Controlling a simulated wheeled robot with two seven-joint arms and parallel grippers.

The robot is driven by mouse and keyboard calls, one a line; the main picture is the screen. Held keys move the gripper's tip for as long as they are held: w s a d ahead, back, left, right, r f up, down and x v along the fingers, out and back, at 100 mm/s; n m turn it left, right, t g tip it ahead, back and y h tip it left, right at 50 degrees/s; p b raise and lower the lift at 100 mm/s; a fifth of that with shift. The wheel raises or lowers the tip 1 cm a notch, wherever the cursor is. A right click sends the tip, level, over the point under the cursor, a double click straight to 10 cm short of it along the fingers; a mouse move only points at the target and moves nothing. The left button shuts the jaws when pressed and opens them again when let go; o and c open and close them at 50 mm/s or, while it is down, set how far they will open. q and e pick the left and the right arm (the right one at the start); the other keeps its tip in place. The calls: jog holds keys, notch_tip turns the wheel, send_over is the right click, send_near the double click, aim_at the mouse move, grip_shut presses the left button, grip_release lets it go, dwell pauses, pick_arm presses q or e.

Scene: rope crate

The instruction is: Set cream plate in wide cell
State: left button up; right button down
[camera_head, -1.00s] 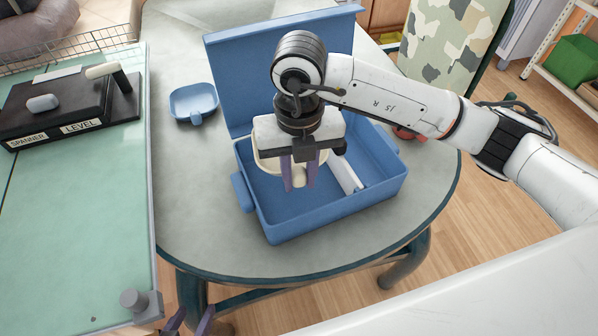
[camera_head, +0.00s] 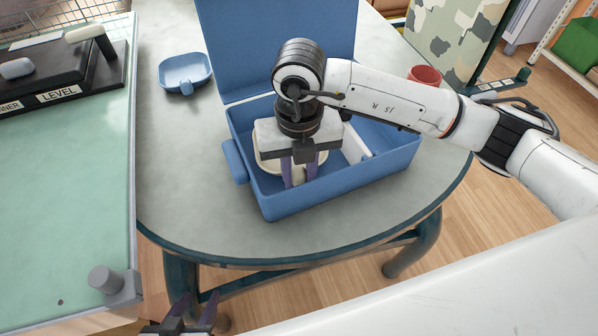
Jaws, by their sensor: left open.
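The cream plate (camera_head: 267,166) is in the wide left cell of the blue crate (camera_head: 335,192), largely hidden by my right gripper (camera_head: 299,172). Its two purple fingers point down with a cream part of the plate between them. I cannot tell whether they press on it, or whether the plate touches the floor. A white divider (camera_head: 355,144) stands to the right of the plate. My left gripper (camera_head: 194,309) is open and empty at the bottom edge, in front of the table, away from the crate.
A blue dish (camera_head: 186,72) with a handle lies left of the crate on the grey table (camera_head: 190,190). The crate's raised lid (camera_head: 232,45) stands behind it. A red cup (camera_head: 425,75) is at the back right. A green bench (camera_head: 70,190) with a labelled black holder is at left.

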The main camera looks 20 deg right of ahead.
dwell(0.3)
jog(key=shift+f+b, duration=0.4)
jog(key=shift+f, duration=0.15)
jog(key=c, duration=1.4)
grip_release()
notch_tip(320, 180, up, 10)
jog(key=shift+r, duration=0.15)
